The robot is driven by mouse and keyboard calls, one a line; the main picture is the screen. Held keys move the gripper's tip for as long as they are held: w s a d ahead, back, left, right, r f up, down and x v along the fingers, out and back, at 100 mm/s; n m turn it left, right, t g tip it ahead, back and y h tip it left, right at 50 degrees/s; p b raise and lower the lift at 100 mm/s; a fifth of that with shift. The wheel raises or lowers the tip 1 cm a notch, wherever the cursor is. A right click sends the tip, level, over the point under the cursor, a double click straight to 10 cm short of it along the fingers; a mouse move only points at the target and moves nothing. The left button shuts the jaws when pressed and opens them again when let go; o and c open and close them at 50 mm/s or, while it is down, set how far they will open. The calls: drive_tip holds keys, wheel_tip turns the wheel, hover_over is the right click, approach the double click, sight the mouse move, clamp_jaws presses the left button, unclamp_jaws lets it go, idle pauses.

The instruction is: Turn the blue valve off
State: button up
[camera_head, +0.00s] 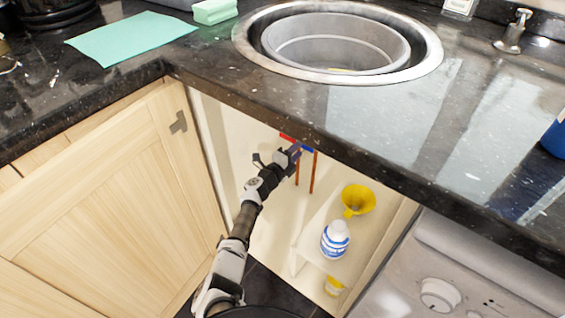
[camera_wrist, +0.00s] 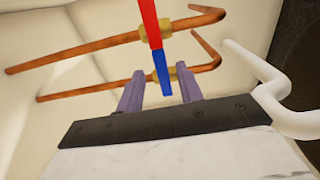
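The blue valve has a short blue handle (camera_wrist: 163,66) on a brass body on a copper pipe. In the wrist view the handle lies between the two purple fingers of my gripper (camera_wrist: 160,76), with a gap on both sides. The fingers are open. The blue handle lies crosswise to its pipe.
A red valve handle (camera_wrist: 149,22) sits close by on a parallel copper pipe (camera_wrist: 80,55). A white bent pipe (camera_wrist: 270,95) is at the right. The cabinet holds a yellow funnel (camera_head: 357,199) and a white bottle (camera_head: 335,240). The granite counter edge (camera_head: 375,172) overhangs.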

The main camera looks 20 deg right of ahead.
drive_tip(key=p+v, duration=0.9)
drive_tip(key=v, duration=0.3)
drive_tip(key=shift+s+a+p, duration=0.2)
drive_tip(key=shift+s+p, duration=0.05)
drive_tip(key=shift+p, duration=0.05)
drive_tip(key=shift+r, duration=0.15)
